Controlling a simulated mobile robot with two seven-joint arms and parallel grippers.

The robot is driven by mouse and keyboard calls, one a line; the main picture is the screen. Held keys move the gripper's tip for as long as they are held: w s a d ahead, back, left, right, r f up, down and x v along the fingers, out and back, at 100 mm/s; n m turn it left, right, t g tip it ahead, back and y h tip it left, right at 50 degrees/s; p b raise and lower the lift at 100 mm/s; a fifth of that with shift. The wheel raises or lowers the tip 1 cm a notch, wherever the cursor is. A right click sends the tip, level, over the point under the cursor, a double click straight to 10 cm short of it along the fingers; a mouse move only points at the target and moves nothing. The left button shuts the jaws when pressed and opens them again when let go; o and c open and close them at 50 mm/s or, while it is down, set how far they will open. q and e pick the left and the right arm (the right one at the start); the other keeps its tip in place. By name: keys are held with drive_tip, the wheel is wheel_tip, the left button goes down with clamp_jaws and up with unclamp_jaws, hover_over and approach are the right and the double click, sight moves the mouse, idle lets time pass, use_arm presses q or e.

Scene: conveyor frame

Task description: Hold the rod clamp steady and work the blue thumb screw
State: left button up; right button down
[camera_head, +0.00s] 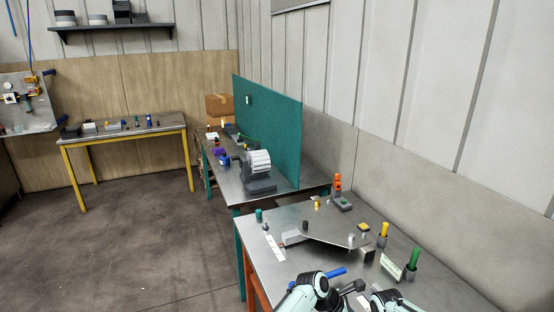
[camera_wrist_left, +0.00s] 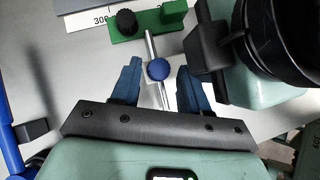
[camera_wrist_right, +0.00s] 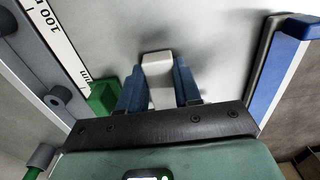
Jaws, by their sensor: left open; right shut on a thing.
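In the left wrist view, the blue thumb screw (camera_wrist_left: 158,69) shows its round head on a thin metal rod (camera_wrist_left: 150,44). The rod runs up to a green block (camera_wrist_left: 146,28) with a black knob (camera_wrist_left: 126,21). My left gripper (camera_wrist_left: 159,78) is open, one blue finger on each side of the screw head, with gaps between. In the right wrist view, my right gripper (camera_wrist_right: 158,84) is shut on a pale block (camera_wrist_right: 157,65). I cannot tell whether this block is part of the rod clamp. A green piece (camera_wrist_right: 103,96) stands left of the fingers.
A printed scale (camera_wrist_right: 57,43) lies beside the right gripper. A blue bar (camera_wrist_left: 9,150) is at the left wrist view's left edge. In the head view, the metal table (camera_head: 268,284) carries a green-topped holder (camera_head: 413,261) and a yellow-topped one (camera_head: 383,232) near the right wall.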

use_arm(q)
drive_tip(key=shift+r, duration=0.4)
drive_tip(key=o, duration=0.6)
drive_tip(key=shift+c, duration=0.2)
drive_tip(key=shift+r, duration=0.1)
drive_tip(key=v, duration=1.2)
